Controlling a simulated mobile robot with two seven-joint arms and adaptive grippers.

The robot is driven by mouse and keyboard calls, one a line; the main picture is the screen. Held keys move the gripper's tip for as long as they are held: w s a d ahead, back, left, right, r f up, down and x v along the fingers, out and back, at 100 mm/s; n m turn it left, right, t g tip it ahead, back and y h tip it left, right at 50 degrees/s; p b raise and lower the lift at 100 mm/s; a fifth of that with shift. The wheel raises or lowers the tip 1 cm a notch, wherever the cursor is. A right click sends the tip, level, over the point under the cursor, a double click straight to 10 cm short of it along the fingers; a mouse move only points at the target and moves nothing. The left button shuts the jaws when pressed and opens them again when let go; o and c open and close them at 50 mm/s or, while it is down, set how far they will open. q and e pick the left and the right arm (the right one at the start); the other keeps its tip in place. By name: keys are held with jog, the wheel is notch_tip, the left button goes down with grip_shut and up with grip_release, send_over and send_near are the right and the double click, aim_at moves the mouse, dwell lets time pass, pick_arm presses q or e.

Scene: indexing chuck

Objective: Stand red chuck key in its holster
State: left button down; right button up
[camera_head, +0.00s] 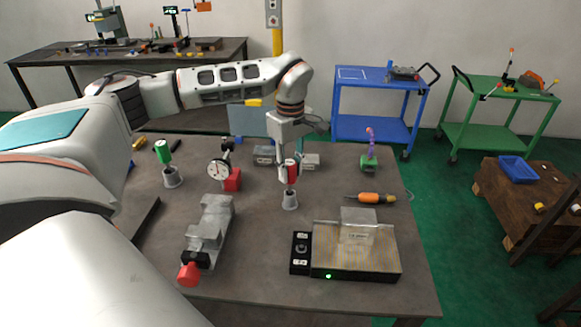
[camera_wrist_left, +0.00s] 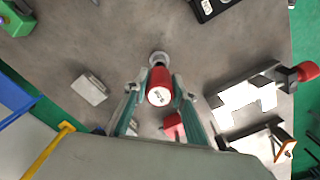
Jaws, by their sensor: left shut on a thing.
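The red chuck key (camera_head: 292,173) is upright in my left gripper (camera_head: 289,178), whose fingers close on its red handle. It also shows in the left wrist view (camera_wrist_left: 159,88), between the two fingers (camera_wrist_left: 156,90). A small grey cup-shaped holster (camera_head: 289,201) stands on the table directly below the key. In the left wrist view the holster's rim (camera_wrist_left: 158,57) shows just beyond the handle. The key's lower end is at the holster's mouth; I cannot tell how far inside it is. My right gripper is not in view.
A green-handled tool (camera_head: 162,152) stands in a similar grey holster (camera_head: 172,178) to the left. A dial gauge (camera_head: 218,170) with a red base, a grey vise (camera_head: 209,230), a magnetic plate (camera_head: 356,262) and an orange screwdriver (camera_head: 369,198) surround the holster, with bare tabletop between.

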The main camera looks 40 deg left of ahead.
pick_arm(q)
jog(key=shift+f, duration=0.15)
jog(key=c, duration=1.6)
grip_release()
notch_tip(320, 180, up, 12)
jog(key=shift+r, duration=0.1)
